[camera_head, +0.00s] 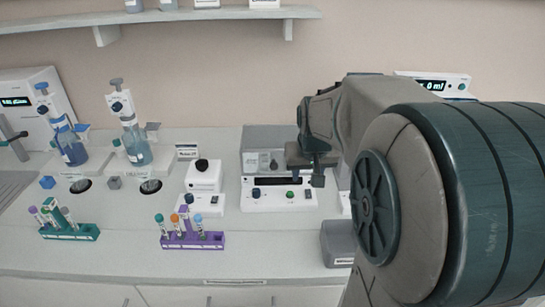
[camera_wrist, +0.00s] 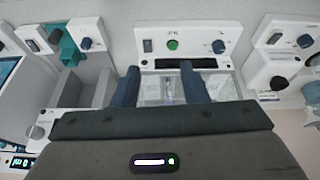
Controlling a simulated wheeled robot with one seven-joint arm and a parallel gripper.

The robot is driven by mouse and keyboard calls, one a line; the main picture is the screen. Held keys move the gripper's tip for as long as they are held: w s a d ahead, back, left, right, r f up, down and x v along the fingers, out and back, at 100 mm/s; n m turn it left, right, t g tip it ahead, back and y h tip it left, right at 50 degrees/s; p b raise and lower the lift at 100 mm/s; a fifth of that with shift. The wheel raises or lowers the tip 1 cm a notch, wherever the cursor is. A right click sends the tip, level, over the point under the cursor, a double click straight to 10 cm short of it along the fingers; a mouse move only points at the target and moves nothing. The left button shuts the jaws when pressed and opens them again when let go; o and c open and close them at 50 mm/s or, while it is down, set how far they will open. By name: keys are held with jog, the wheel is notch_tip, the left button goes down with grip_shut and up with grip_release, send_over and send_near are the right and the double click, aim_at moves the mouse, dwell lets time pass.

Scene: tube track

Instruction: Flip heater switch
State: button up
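A white device (camera_head: 265,204) with a dark display, a blue knob, a green button and a small switch (camera_head: 308,194) on its front stands on the bench. I cannot read a label naming it as the heater. In the wrist view the device (camera_wrist: 190,28) is upside down, with the small switch (camera_wrist: 147,45) at the left of its panel, the green button in the middle and the knob at right. My gripper (camera_head: 308,172) is above and just behind the panel's right part. In the wrist view my gripper (camera_wrist: 161,83) has its fingers apart, with nothing held between them.
A white device with a black knob (camera_head: 202,175) stands to the left. A purple tube rack (camera_head: 205,241) and a green tube rack (camera_head: 75,233) are farther left. A grey box (camera_head: 338,243) stands at the front right. The bench front is mostly clear.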

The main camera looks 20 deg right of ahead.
send_near(308, 192)
jog(key=shift+m, duration=0.4)
jog(key=x, duration=0.7)
jog(key=shift+f, duration=0.15)
